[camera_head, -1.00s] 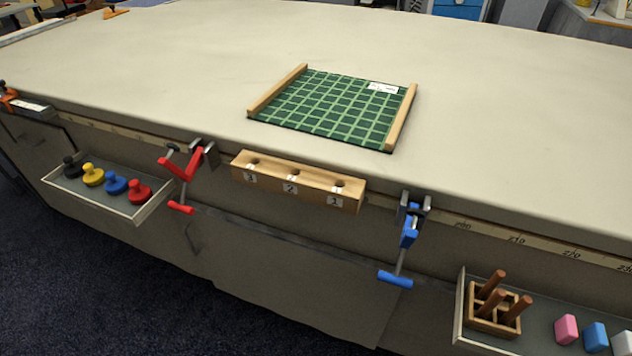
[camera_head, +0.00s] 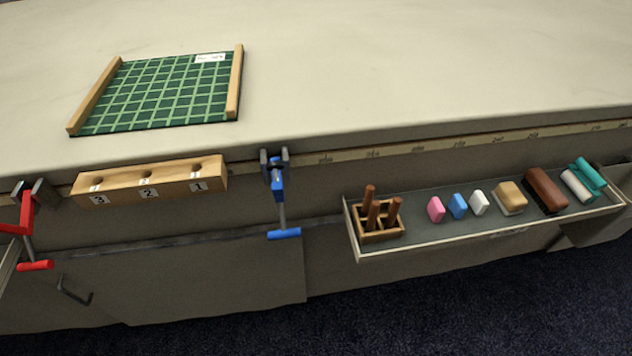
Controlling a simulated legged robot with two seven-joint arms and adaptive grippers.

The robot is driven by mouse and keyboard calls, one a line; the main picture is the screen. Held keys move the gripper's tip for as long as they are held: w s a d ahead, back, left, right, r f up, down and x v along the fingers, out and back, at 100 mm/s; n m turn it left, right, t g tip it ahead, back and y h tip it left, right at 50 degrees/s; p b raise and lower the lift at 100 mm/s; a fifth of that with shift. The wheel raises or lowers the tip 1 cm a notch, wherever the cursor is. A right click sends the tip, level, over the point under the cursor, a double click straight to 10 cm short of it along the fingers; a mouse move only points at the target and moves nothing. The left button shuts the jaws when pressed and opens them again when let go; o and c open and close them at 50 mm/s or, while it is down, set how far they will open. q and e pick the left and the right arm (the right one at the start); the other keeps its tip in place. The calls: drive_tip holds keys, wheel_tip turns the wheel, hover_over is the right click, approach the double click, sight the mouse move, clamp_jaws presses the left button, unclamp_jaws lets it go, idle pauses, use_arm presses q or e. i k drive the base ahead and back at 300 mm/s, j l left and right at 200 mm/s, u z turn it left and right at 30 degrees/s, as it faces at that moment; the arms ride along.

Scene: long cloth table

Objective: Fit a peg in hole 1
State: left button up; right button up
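A wooden block (camera_head: 150,180) with three holes is fixed along the table's front edge, at the left of the view. Its labels read 3, 2, 1 from left to right. Hole 1 (camera_head: 196,167) is the rightmost and looks empty, as do the others. Three brown wooden pegs (camera_head: 374,212) stand, some tilted, in a small divided wooden box (camera_head: 381,236). The box sits at the left end of a tray (camera_head: 470,236) hung on the table front. Neither of my grippers shows in the view.
A blue clamp (camera_head: 279,195) hangs between block and tray, and a red clamp (camera_head: 27,215) is left of the block. The tray also holds pink (camera_head: 435,209), blue and white pieces, brushes and a teal roll. A green grid mat (camera_head: 160,92) lies on the otherwise clear tabletop.

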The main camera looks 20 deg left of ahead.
sight(203, 175)
drive_tip(key=i+j+u, duration=0.25)
drive_tip(key=i+j, duration=0.45)
drive_tip(key=j, duration=0.1)
